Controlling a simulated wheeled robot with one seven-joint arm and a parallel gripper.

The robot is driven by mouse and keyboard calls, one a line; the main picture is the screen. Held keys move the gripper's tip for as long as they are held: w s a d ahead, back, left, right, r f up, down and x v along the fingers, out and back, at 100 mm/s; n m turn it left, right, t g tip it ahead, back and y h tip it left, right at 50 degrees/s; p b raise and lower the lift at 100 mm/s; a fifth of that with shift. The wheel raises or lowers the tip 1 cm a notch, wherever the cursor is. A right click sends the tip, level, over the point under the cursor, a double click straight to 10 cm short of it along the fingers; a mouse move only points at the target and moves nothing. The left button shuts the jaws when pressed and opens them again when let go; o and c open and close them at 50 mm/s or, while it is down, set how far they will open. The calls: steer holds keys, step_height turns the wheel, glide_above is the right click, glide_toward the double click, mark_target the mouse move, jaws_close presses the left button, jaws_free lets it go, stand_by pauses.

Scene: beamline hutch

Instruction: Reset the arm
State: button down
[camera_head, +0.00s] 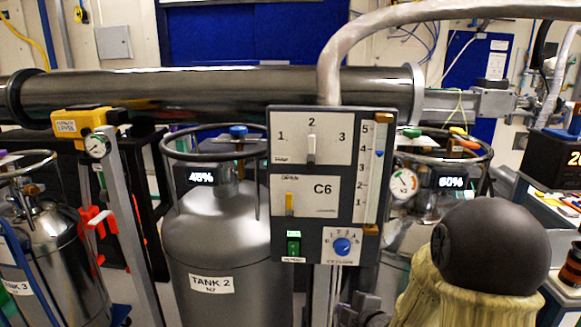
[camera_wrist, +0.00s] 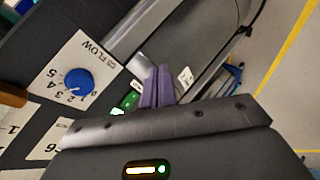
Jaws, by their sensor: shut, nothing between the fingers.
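My gripper (camera_wrist: 158,84) shows in the wrist view, its two purple-grey fingers pressed together with nothing between them. Behind and beside the fingertips is the dark control panel, with a green switch (camera_wrist: 128,103) close to their left and a blue flow knob (camera_wrist: 78,83) farther left. I cannot tell whether the fingers touch the panel. In the head view the control panel (camera_head: 262,270) stands upright in the middle, and the gripper itself cannot be made out. Part of my arm, a dark rounded joint (camera_head: 490,247), fills the lower right.
Tank 2 (camera_head: 215,240) stands behind the panel, and tank 3 (camera_head: 45,250) is at the left. A thick dark pipe (camera_head: 200,92) runs across the back. A silvery hose (camera_head: 330,65) rises above the panel. Bare floor (camera_wrist: 285,105) shows at the right of the wrist view.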

steer(key=s+d+m+g+h, duration=0.3)
steer(key=s+m+g, duration=0.5)
steer(key=s+m, duration=0.9)
step_height(320, 180, up, 21)
steer(key=h+p, duration=0.1)
steer(key=p, duration=2)
steer(key=shift+s+a, duration=0.15)
steer(key=shift+a, duration=0.3)
